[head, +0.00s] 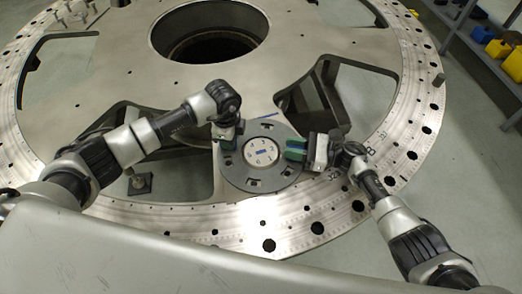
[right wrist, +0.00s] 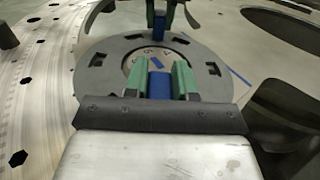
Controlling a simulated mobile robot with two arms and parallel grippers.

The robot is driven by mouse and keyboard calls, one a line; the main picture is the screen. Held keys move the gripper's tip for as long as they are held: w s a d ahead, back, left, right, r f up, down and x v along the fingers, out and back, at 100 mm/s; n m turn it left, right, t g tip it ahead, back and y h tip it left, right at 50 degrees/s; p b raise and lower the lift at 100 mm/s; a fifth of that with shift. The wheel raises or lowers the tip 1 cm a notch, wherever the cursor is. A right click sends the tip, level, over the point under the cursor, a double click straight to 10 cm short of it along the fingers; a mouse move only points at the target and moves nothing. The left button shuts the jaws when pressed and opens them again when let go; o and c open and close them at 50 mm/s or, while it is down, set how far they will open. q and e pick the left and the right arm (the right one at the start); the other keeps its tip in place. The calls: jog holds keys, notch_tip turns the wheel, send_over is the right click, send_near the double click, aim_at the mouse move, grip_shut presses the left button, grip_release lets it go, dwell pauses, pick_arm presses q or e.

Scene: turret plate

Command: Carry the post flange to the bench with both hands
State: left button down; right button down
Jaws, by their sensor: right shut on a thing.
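The post flange (head: 235,170) is a dark grey ring with several slots, at the front of the large turret plate. A white disc (head: 261,152) with dark marks and a blue mark shows in its centre. My right gripper (head: 292,151) is shut on a blue grip piece at the flange's right side; in the right wrist view the piece (right wrist: 159,84) sits between its green fingers. My left gripper (head: 226,133) is at the flange's left side; in the right wrist view its fingers flank another blue piece (right wrist: 160,24). I cannot tell whether the flange touches the plate.
The turret plate (head: 120,60) has a large round opening (head: 210,48) at the back and cut-outs beside the flange. A blue line (head: 266,115) lies behind the flange. Small metal parts (head: 65,15) stand at the back left. A shelf with yellow and blue items (head: 497,48) is at the right.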

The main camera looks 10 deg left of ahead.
pick_arm(q)
jog(key=shift+w+r, duration=0.15)
jog(key=shift+r, duration=0.05)
pick_arm(e)
jog(key=shift+w+r, duration=0.15)
jog(key=shift+r, duration=0.05)
